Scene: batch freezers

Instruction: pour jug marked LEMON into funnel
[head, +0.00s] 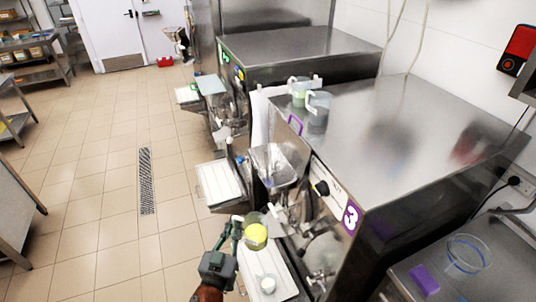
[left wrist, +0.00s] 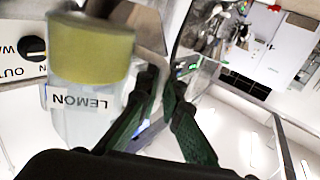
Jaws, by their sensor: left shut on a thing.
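The jug marked LEMON (head: 256,237) is clear with yellow contents. In the left wrist view the LEMON label on the jug (left wrist: 85,100) reads upside down, with the yellow band at the picture's top. My left gripper (head: 237,230) is shut on the jug at its side; the exact grip is partly hidden. The left gripper's green fingers (left wrist: 165,105) show beside the jug. A grey, wide-mouthed funnel-like hopper (head: 271,163) sits on the front of the machine marked 3, above and a little right of the jug in the head view. My right gripper is out of view.
Two jugs (head: 318,108) stand on the steel machine top (head: 400,125). A side counter holds a clear round container (head: 467,254) and a purple block (head: 425,279). Open tiled floor (head: 110,200) lies left.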

